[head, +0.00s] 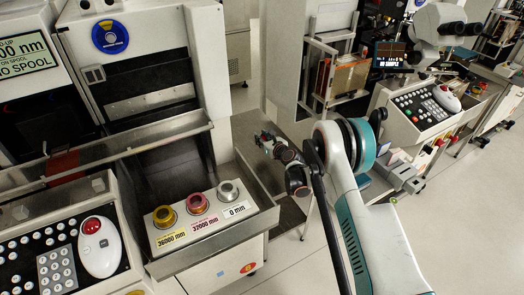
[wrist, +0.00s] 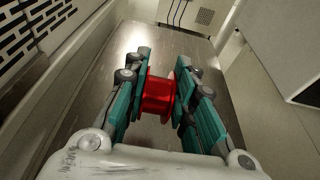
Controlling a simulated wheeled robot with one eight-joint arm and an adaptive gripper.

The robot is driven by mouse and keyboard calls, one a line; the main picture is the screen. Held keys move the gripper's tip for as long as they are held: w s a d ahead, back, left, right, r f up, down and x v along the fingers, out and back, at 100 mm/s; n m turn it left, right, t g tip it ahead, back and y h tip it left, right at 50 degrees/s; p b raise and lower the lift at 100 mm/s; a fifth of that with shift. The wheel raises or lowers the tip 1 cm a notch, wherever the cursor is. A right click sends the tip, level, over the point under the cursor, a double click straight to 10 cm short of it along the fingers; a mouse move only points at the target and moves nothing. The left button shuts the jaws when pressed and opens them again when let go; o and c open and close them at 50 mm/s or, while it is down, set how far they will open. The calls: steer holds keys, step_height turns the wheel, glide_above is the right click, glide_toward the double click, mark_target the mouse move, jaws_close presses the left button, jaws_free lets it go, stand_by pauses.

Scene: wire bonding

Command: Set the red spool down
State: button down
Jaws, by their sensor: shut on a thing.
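The red spool (wrist: 158,98) sits between the fingers of my gripper (wrist: 160,95) in the wrist view. The gripper is shut on it, with a finger against each flange. Below the spool is a bare, shiny metal surface (wrist: 143,45); I cannot tell whether the spool touches it. In the head view my gripper (head: 267,141) is over the metal shelf (head: 290,215) beside the machine. The held spool cannot be made out there.
A white holder (head: 213,222) carries a gold spool (head: 165,217), a pink-red spool (head: 198,203) and a silver spool (head: 229,191), labelled 36000, 32000 and 0 mm. A display (head: 27,56) reads "NO SPOOL".

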steer(key=shift+f+b, duration=0.85)
steer(key=shift+f, duration=1.8)
steer(key=shift+f, duration=0.15)
steer(key=c, duration=1.3)
jaws_free()
steer(key=shift+c, duration=0.2)
